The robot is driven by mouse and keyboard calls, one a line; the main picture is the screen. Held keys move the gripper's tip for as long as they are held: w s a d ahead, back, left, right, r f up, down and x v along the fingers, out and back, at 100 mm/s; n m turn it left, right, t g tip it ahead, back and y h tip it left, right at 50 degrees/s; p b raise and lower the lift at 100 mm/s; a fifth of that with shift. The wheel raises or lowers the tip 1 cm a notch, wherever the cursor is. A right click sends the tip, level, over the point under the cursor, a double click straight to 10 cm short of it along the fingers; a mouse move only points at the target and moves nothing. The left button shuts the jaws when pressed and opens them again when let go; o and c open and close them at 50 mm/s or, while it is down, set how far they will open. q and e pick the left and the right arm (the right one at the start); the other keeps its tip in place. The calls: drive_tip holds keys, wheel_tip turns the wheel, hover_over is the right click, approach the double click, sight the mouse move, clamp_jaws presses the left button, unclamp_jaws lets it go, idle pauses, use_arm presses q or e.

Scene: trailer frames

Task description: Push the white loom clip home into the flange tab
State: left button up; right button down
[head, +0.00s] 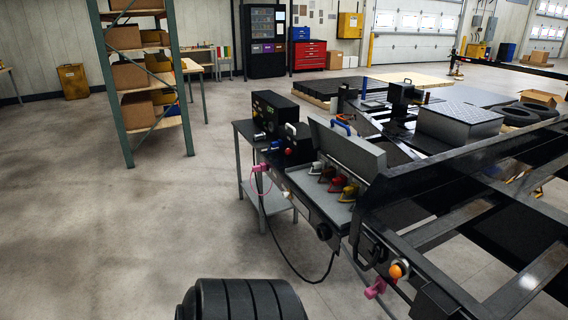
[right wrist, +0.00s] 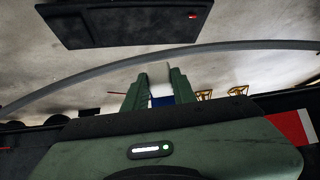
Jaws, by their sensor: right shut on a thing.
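In the right wrist view, my right gripper (right wrist: 157,82) has green fingers shut on the white loom clip (right wrist: 158,71). The clip's pale block sticks out past the fingertips, with a blue patch (right wrist: 162,101) showing between the fingers. A grey cable (right wrist: 230,46) arches across just beyond the clip; I cannot tell whether they touch. I cannot make out the flange tab for certain in either view. In the head view neither gripper shows, and the clip cannot be made out there. My left gripper is out of view.
The black trailer frame (head: 440,248) fills the right of the head view, with an orange lamp (head: 398,270) and a pink piece (head: 375,288). A small bench (head: 262,190) stands behind it. In the wrist view a dark panel (right wrist: 130,22) hangs near.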

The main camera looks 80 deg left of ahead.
drive_tip(key=shift+w+a+b, duration=0.15)
drive_tip(key=shift+w+b, duration=0.45)
drive_tip(key=shift+w, duration=0.05)
drive_tip(key=c, duration=1.1)
unclamp_jaws()
drive_tip(key=shift+o, duration=0.2)
drive_tip(key=p+v, duration=0.2)
drive_tip(key=v, duration=0.6)
drive_tip(key=shift+f, duration=0.1)
